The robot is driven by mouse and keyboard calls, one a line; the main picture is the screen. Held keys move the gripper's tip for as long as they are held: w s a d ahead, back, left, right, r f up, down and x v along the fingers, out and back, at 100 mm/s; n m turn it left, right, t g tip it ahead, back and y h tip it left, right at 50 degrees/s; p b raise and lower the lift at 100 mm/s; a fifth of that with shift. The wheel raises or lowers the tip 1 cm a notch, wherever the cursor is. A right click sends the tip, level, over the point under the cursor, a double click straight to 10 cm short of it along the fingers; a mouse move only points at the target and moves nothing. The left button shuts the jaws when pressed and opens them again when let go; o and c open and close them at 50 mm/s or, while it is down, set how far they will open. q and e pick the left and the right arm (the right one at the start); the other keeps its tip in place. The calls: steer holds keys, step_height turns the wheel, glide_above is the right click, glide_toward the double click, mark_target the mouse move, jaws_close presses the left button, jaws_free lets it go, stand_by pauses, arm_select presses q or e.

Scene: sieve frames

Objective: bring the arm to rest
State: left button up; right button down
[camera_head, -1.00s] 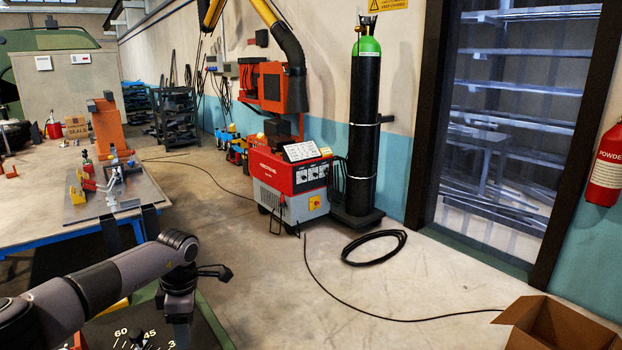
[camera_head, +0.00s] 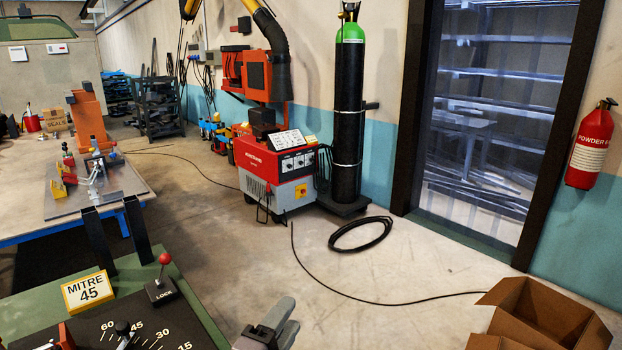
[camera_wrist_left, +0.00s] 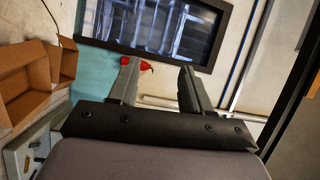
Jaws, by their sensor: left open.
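My left gripper (camera_head: 286,314) shows at the bottom middle of the head view, with only its grey fingers and dark mount in sight. In the left wrist view it (camera_wrist_left: 158,70) is open, two fingers apart with nothing between them. Most of the left arm is below the head view's edge. My right gripper is in neither view.
A green machine top with a mitre 45 sign (camera_head: 89,291) and a red-knobbed lock lever (camera_head: 162,284) lies left of the gripper. Open cardboard boxes (camera_head: 545,315) stand at bottom right.

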arm_select(q)
steer(key=s+a+f+n+g+y, duration=0.2)
steer(key=s+a+f+n+y, duration=0.2)
steer(key=a+n, duration=0.25)
steer(key=s+a+f+n+g+y, duration=0.3)
steer(key=s+a+f+n+y, duration=0.15)
steer(key=a+n, duration=0.2)
steer(key=s+a+f+n+g, duration=0.2)
steer(key=s+a+n+g, duration=0.15)
steer(key=s, duration=0.65)
steer(key=s+a+f+n+g, duration=0.25)
steer(key=s+g, duration=0.25)
steer(key=s, duration=0.5)
steer(key=w+d+f+t+h, duration=0.2)
steer(key=w+f+t, duration=0.4)
steer(key=f, duration=0.3)
steer(key=shift+d+t, duration=0.55)
steer(key=shift+w+h, duration=0.1)
steer(key=shift+h, duration=0.15)
